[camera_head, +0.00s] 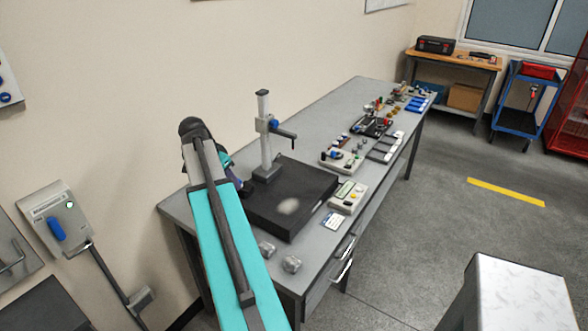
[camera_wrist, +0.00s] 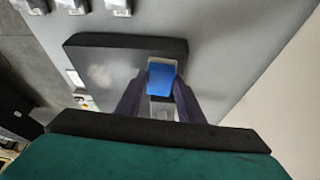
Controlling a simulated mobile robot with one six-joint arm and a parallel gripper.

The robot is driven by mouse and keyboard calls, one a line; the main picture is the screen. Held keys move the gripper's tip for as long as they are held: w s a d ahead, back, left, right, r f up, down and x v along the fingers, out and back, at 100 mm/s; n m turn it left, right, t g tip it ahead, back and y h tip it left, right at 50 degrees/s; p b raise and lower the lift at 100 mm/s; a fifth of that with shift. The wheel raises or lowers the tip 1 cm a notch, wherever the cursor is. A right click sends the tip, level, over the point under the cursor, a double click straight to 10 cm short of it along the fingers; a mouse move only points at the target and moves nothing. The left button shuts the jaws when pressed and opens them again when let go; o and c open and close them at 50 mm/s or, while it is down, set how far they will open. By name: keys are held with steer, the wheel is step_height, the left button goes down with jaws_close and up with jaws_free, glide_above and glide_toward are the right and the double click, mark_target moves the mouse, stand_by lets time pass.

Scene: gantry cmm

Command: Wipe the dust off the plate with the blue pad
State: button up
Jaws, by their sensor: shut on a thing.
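The plate is a thick black slab on the grey bench; it shows in the head view (camera_head: 262,208) and the wrist view (camera_wrist: 118,60). A pale dust patch lies on its top, near the front in the head view (camera_head: 288,206) and at left in the wrist view (camera_wrist: 101,76). In the wrist view my gripper (camera_wrist: 161,90) is shut on the blue pad (camera_wrist: 161,76), with a grey part between the fingers. The pad is over the plate's right part, beside the dust; I cannot tell whether it touches.
A height gauge stand (camera_head: 265,140) rises at the plate's back. A device with buttons (camera_head: 348,196) stands at the plate's right, and two grey blocks (camera_head: 291,264) lie in front.

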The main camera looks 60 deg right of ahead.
steer(key=s+d+m+g+p, duration=0.1)
steer(key=s+d+m, duration=0.3)
steer(key=s, duration=0.5)
steer(key=s+d+m+g+y+p, duration=0.1)
steer(key=s+d+m, duration=0.3)
steer(key=s+d, duration=0.5)
steer(key=shift+r+g+y+p, duration=0.15)
steer(key=shift+g+y+p, duration=0.15)
steer(key=shift+p, duration=0.1)
